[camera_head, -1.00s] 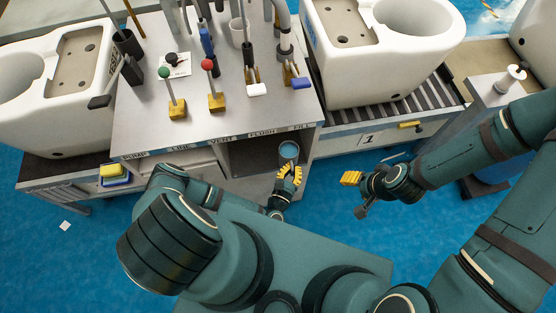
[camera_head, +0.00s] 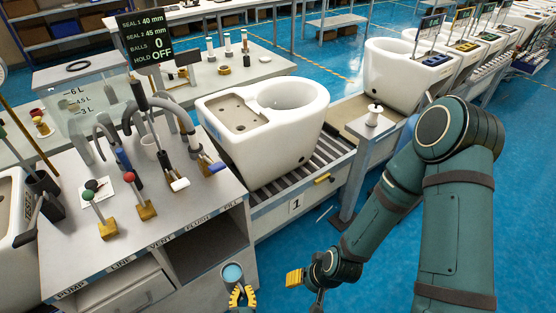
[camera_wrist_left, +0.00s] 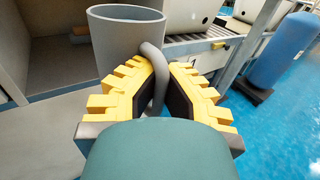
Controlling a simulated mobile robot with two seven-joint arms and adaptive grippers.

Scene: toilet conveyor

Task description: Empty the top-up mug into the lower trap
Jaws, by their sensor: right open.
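A grey mug (camera_wrist_left: 125,40) stands upright in my left gripper (camera_wrist_left: 165,88), whose yellow fingers are on either side of its handle. In the head view the mug (camera_head: 232,273) is at the bottom, in front of the bench's open compartment, with a blue surface inside. The left gripper (camera_head: 242,298) is just below it there. My right gripper (camera_head: 295,278) is to the right, empty, apart from everything. A white toilet (camera_head: 265,140) sits on the roller conveyor, its round bowl (camera_head: 292,95) open at the top. I cannot make out which part is the lower trap.
The bench (camera_head: 165,215) carries several levers, pipes and a pale cup (camera_head: 150,145). Its front labels read PUMP, LINE, VENT, FLUSH and FILL. A display (camera_head: 145,38) shows 40 mm, 45 mm, balls 0, hold OFF. A white-topped post (camera_head: 372,125) stands right of the toilet.

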